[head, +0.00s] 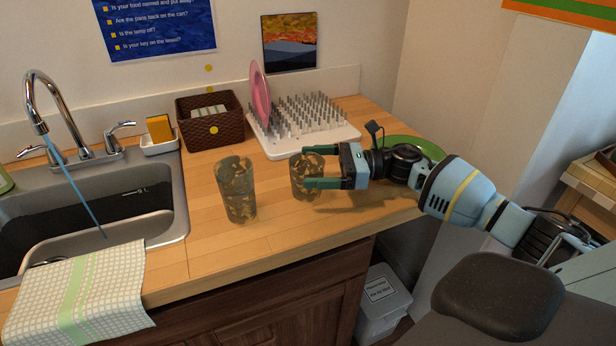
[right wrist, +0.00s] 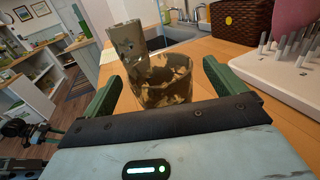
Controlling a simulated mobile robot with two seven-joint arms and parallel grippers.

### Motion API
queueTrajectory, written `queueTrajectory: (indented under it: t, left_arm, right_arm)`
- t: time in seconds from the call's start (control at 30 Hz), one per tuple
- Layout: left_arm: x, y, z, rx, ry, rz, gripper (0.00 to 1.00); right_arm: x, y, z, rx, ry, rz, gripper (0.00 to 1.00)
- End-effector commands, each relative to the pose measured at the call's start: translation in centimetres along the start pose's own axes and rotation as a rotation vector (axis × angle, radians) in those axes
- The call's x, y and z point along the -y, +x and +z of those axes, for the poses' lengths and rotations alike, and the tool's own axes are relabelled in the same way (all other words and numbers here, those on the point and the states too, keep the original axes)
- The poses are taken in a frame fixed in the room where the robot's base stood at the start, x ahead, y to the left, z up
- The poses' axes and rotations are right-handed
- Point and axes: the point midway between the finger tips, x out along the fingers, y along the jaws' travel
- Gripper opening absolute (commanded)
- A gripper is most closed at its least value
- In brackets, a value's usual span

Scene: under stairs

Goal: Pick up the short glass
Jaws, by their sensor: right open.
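The short glass (head: 301,188), see-through with a brown and gold pattern, stands upright on the wooden counter. My right gripper (head: 311,166) reaches in from the right with its green fingers open, one on each side of the short glass. In the right wrist view the short glass (right wrist: 166,84) sits between the two open fingers (right wrist: 163,86), with a gap showing on both sides. A taller glass with a similar pattern (head: 237,192) stands to its left; it also shows behind it in the right wrist view (right wrist: 122,45). My left gripper is not in view.
A white peg rack (head: 278,148) with a pink plate (head: 260,95) stands behind the short glass. A brown basket (head: 211,131) is at the back. A green plate (head: 432,149) lies behind my right arm. The sink (head: 165,205) and a checked towel (head: 82,295) are left.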

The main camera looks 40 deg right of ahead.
Motion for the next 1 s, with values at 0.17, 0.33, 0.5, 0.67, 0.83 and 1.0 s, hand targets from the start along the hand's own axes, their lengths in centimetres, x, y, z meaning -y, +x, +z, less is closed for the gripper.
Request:
queueTrajectory:
  t: [0.17, 0.33, 0.5, 0.67, 0.83, 1.0]
  left_arm:
    - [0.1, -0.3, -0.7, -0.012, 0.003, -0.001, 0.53]
    - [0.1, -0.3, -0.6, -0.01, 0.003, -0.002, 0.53]
    - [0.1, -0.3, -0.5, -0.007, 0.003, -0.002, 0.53]
    - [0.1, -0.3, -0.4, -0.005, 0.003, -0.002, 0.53]
    - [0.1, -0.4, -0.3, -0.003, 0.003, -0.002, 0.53]
    - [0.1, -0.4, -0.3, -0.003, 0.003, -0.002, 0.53]
  right_arm:
    - [0.0, 1.8, 0.2, 0.002, -0.001, 0.001, 0.95]
    - [0.0, 2.0, 0.0, 0.0, 0.0, 0.0, 0.95]
    - [0.0, 2.0, 0.0, -0.001, 0.0, 0.0, 0.86]
    - [0.0, 2.0, 0.0, 0.0, 0.0, 0.0, 0.65]
    - [0.0, 2.0, 0.0, 0.0, 0.001, 0.0, 0.43]
    - [0.0, 2.0, 0.1, 0.001, 0.0, 0.0, 0.41]
